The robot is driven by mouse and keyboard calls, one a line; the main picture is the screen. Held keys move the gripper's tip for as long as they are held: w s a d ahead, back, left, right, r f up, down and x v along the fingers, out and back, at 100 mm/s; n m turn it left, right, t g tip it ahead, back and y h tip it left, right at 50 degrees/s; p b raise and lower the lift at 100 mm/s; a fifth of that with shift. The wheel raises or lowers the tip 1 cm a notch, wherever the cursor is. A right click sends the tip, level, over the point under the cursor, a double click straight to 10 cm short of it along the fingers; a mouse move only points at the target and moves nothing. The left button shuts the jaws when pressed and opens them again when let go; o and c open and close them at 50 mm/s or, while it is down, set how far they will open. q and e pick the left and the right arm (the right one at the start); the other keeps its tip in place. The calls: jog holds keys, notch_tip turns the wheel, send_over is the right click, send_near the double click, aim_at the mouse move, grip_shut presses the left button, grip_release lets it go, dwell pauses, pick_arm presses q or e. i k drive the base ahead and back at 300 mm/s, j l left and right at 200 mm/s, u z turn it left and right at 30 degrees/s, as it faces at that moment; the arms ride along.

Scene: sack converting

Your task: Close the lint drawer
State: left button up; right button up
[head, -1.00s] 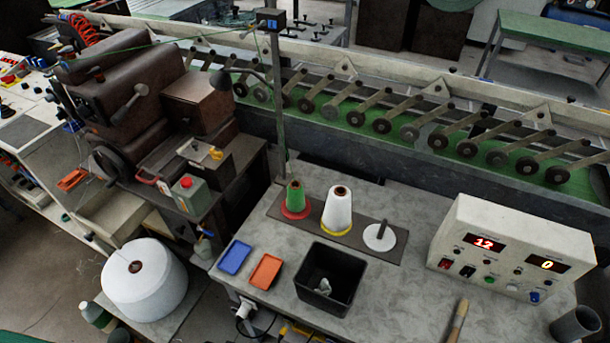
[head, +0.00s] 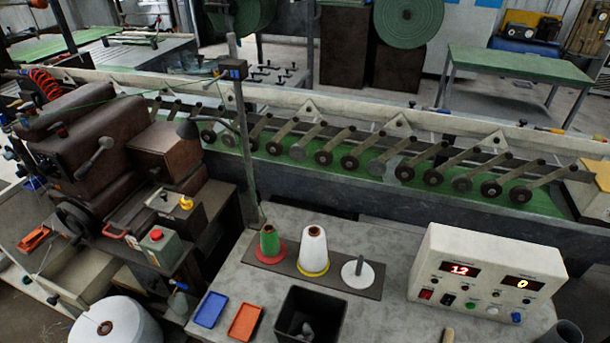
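I see no part clearly marked as the lint drawer. A beige open-topped, drawer-like box (head: 78,284) sticks out low at the left, below the brown sewing machine (head: 85,160). It may be the lint drawer, but I cannot tell for sure. A red handle (head: 114,231) is on the machine's side, above the box. The box's far end is hidden by the machine and its stand. Neither of my grippers is in view.
A grey worktable (head: 235,285) stands in front, with thread cones, blue (head: 210,309) and orange (head: 244,321) trays, a black bin (head: 310,315) and a control box (head: 487,275). A large white spool (head: 115,325) stands at the lower left. A long roller conveyor (head: 350,195) crosses behind.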

aim_at(78, 274)
jog(key=u, duration=1.8)
